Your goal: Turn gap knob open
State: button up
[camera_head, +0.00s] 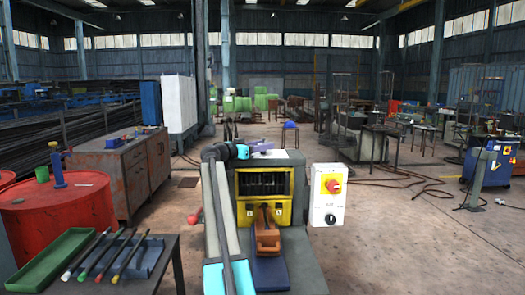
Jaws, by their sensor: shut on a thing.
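The machine (297,205) stands in the middle, a grey body with a yellow-framed opening (243,215) and dark bars inside. My arm rises in front of its left side and bends right at the top. My gripper (258,152) is at the machine's top, beyond a teal ring on my wrist. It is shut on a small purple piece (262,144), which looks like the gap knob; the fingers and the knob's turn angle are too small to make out. A white control box (328,195) to the right carries a red switch on yellow and a black dial (330,219).
A brown block (267,236) sits before the opening above a dark blue pad (270,273). A red-ended lever (196,216) sticks out left of my arm. A table with a green tray (52,260) and several rods is at the lower left.

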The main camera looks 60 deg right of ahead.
jog(key=shift+g, duration=0.3)
jog(key=o, duration=1.1)
jog(key=shift+s+d, duration=0.1)
jog(key=shift+c, duration=0.2)
jog(key=v, duration=1.4)
jog(key=shift+r+b, duration=0.15)
jog(key=shift+b, duration=0.25)
